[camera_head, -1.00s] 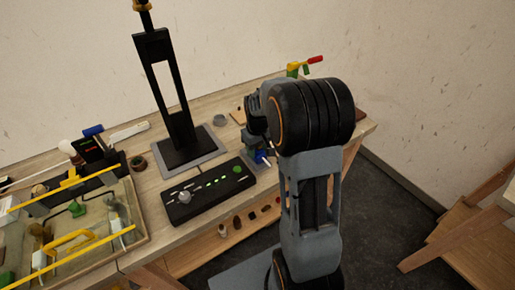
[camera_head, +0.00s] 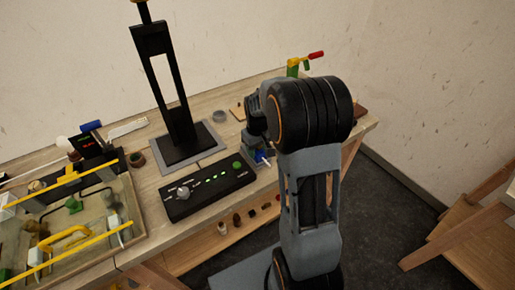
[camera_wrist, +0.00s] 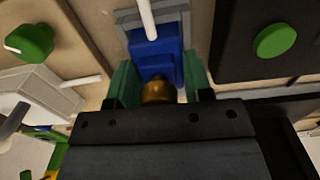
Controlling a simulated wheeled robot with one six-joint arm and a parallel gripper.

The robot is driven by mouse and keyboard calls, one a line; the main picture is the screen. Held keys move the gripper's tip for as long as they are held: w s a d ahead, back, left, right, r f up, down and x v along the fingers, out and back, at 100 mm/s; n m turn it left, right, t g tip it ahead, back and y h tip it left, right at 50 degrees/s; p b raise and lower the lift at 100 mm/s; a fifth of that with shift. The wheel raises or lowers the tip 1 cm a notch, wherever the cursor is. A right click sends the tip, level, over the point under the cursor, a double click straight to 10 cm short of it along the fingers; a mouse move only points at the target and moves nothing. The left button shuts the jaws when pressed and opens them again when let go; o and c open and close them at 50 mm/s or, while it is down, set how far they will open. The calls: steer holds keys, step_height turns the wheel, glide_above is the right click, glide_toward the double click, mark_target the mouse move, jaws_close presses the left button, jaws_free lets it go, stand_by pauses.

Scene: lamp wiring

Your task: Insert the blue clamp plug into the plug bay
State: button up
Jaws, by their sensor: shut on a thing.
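The blue clamp plug (camera_wrist: 153,58) is between the green fingertips of my gripper (camera_wrist: 158,80) in the wrist view, with the jaws shut on it. A white rod (camera_wrist: 147,18) crosses its far end, and a brass-coloured round part (camera_wrist: 157,91) shows at its near end. A grey frame (camera_wrist: 128,17), which looks like the plug bay, lies around or behind the plug's far end. I cannot tell how deep the plug sits in it. In the head view a little of the blue plug (camera_head: 262,157) shows beside my arm, near the table's front edge.
A black control box (camera_head: 208,188) with a green button stands left of my gripper. A black lamp stand (camera_head: 178,110) is behind it. A glass-topped case (camera_head: 75,235) is at the left. A green clamp with red handle (camera_head: 294,67) stands at the back.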

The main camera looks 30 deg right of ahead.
steer(key=o, duration=0.9)
steer(key=shift+o, duration=0.2)
steer(key=shift+r, duration=0.1)
step_height(320, 180, up, 14)
